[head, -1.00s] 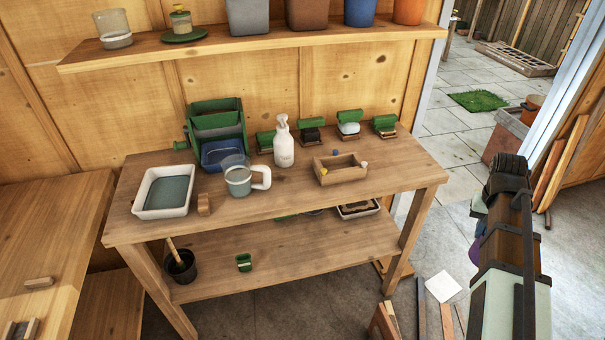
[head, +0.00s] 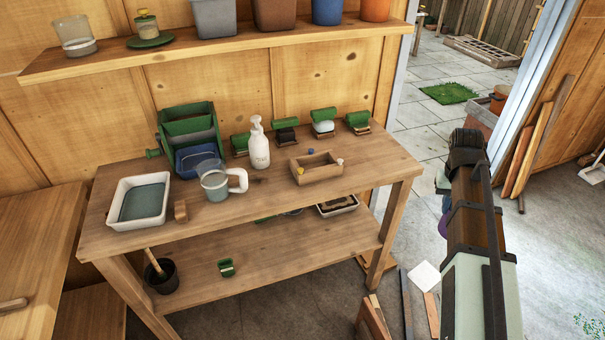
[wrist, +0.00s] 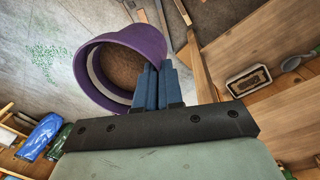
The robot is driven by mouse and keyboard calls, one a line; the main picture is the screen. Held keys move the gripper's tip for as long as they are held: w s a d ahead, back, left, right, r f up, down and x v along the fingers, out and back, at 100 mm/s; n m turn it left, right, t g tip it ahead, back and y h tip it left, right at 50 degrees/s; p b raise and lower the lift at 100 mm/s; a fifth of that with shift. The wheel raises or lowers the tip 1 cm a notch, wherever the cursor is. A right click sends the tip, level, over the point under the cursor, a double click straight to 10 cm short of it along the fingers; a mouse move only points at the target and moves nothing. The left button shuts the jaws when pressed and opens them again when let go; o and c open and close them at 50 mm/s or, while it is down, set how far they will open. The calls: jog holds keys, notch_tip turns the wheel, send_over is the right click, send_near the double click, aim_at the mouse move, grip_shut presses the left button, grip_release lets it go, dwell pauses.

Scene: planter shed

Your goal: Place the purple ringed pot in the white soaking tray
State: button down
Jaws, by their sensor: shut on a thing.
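The purple ringed pot (wrist: 120,65) is in my gripper (wrist: 155,85) in the wrist view. The blue fingers are shut on its wall, and its open mouth shows a brown inside. In the head view only a sliver of the purple pot (head: 443,226) shows beside my arm, at the right, off the bench; the fingers are hidden there. The white soaking tray (head: 113,215) sits on the left end of the bench top, with grey-blue water or lining inside. My gripper is well to the right of the tray.
The bench top (head: 250,205) also holds a clear jug (head: 213,183), a white spray bottle (head: 259,145), a wooden box (head: 318,170) and a green stacked bin (head: 188,125). A shelf (head: 200,54) with pots hangs above.

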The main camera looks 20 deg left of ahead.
jog(key=s+a+r+n, duration=0.2)
jog(key=a+r+n, duration=0.3)
jog(key=a, duration=0.8)
jog(key=s+a+r+n+t, duration=0.1)
jog(key=a+r+n, duration=0.1)
jog(key=a+r, duration=0.8)
jog(key=s+a+r+n, duration=0.2)
jog(key=a+r+n, duration=0.15)
jog(key=a, duration=1.35)
jog(key=s+a+r+n+y, duration=0.1)
jog(key=s+a+r+n, duration=0.25)
jog(key=a, duration=0.25)
jog(key=s+a+r+n, duration=0.2)
jog(key=s+a+r, duration=0.1)
jog(key=s+a, duration=0.3)
jog(key=s+a+f+n+g+y, duration=0.1)
jog(key=s+a+f+n, duration=0.4)
jog(key=s+a+n, duration=0.55)
jog(key=s+a+f+n+y, duration=0.1)
jog(key=s+a+f+n, duration=0.6)
jog(key=a, duration=0.6)
notch_tip(320, 180, down, 8)
jog(key=shift+s+r+m, duration=0.15)
jog(key=shift+s+m, duration=0.2)
jog(key=shift+m, duration=0.1)
jog(key=c, duration=1.3)
grip_release()
